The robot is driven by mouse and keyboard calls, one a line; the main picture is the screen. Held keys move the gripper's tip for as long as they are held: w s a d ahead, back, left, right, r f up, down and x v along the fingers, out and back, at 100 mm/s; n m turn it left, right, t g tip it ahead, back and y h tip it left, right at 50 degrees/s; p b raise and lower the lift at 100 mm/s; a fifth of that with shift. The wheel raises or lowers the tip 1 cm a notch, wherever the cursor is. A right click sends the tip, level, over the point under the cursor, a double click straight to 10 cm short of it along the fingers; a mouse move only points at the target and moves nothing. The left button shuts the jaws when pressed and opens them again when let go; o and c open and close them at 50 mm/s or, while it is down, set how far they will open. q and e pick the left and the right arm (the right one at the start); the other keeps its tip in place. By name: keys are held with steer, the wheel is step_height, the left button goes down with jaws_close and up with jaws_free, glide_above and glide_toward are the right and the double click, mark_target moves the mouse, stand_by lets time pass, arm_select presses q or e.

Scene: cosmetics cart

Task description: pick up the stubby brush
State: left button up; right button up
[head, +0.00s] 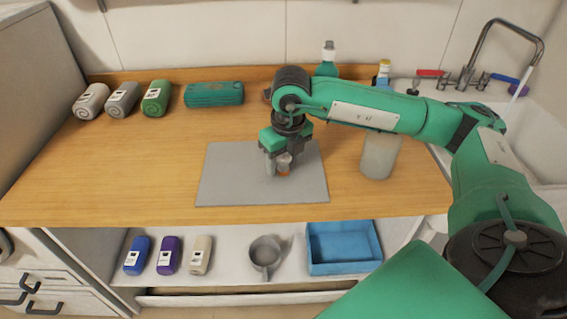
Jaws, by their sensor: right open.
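My right gripper (277,166) points down over the grey mat (228,185) on the wooden counter. It is open. A small pale thing with an orange part (285,170) shows at its fingertips, over the mat. It may be the stubby brush, but the gripper hides much of it and I cannot tell its shape. I cannot tell whether the fingers touch it. My left gripper is not in view.
A translucent container (379,157) stands right of the mat, near a sink (520,125). The counter's left front is clear.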

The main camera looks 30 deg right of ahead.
steer(key=c, duration=1)
steer(key=shift+r, duration=0.1)
